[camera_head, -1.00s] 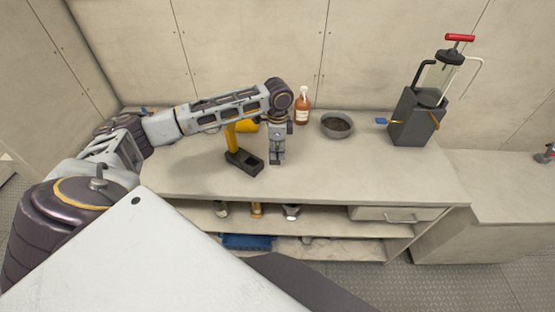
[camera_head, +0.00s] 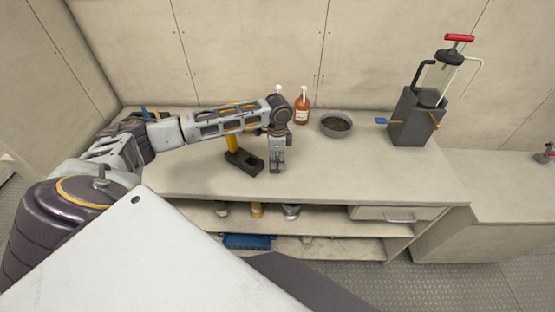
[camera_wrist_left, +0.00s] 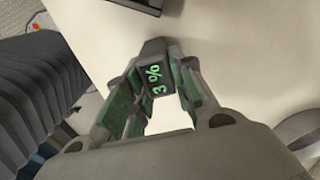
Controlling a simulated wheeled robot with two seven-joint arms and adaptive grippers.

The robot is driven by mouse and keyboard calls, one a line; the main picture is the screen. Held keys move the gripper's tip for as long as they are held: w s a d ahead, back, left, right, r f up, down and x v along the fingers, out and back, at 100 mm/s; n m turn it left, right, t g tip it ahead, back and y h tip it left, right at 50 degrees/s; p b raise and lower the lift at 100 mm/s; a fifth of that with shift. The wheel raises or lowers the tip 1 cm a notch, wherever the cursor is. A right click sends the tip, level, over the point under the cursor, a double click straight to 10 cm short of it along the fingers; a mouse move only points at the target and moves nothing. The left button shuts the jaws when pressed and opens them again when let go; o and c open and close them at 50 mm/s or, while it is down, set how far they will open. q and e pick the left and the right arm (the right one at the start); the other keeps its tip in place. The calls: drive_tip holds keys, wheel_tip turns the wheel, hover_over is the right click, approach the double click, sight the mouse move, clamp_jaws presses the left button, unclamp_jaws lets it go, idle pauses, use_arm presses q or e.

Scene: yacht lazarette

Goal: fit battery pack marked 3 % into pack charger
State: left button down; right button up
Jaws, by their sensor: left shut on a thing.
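The battery pack marked 3 % (camera_wrist_left: 153,79) shows its green digits in the left wrist view, between the fingers of my left gripper (camera_wrist_left: 155,95). In the head view my left gripper (camera_head: 277,168) points down, low over the worktop, and the pack can hardly be made out there. A black block with a square recess (camera_head: 245,163), which looks like the pack charger, sits on the worktop just left of the gripper. A yellow upright part (camera_head: 233,142) rises at its back, partly hidden by my arm. My right gripper is not in view.
An amber bottle (camera_head: 302,108) and a grey bowl (camera_head: 336,125) stand behind and right of the gripper. A dark grey box with a clear cylinder and red handle (camera_head: 415,118) stands at the right. The worktop's front right (camera_head: 380,170) is clear.

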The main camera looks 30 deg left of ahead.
use_arm(q)
drive_tip(key=c, duration=1.2)
unclamp_jaws()
drive_tip(key=shift+f, duration=0.1)
wheel_tip(320, 180, up, 12)
drive_tip(key=shift+b, duration=0.4)
drive_tip(key=shift+o, duration=0.4)
